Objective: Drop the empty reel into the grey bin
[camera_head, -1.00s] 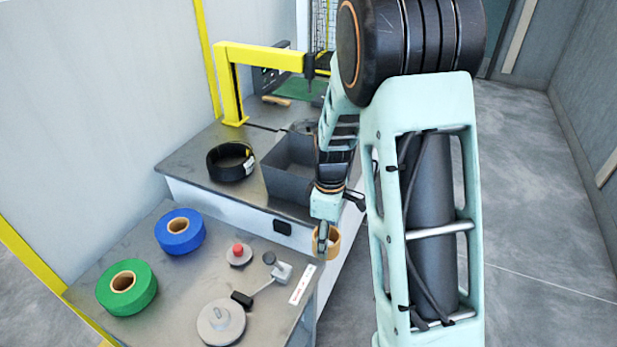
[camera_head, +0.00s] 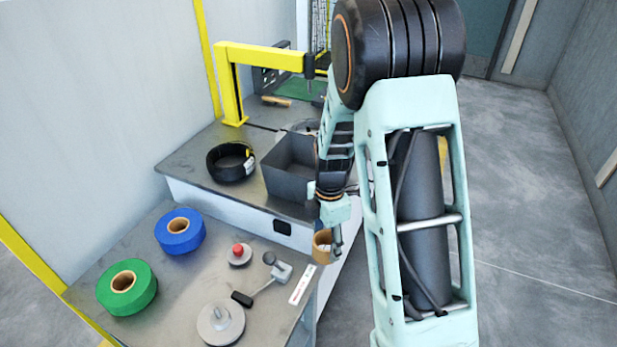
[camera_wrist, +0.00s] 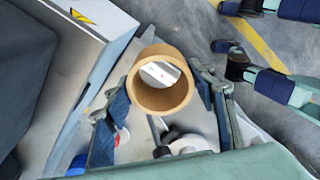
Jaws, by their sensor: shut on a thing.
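The empty reel is a tan cardboard ring (camera_head: 321,246), held in my gripper (camera_head: 330,243) just off the right edge of the lower bench. In the wrist view the reel (camera_wrist: 145,102) sits between the fingers of my gripper (camera_wrist: 160,100), its hollow core open to the camera. The grey bin (camera_head: 288,178) is an open square box on the upper bench, behind and to the left of the gripper. Part of its right side is hidden by my arm. A dark grey surface that may be the bin (camera_wrist: 45,75) fills the left of the wrist view.
Blue (camera_head: 180,231) and green (camera_head: 127,286) tape rolls lie on the lower bench beside a grey spindle disc (camera_head: 221,322), a red button (camera_head: 238,254) and a lever (camera_head: 268,284). A black coil (camera_head: 231,162) lies left of the bin. A yellow frame (camera_head: 232,85) stands behind.

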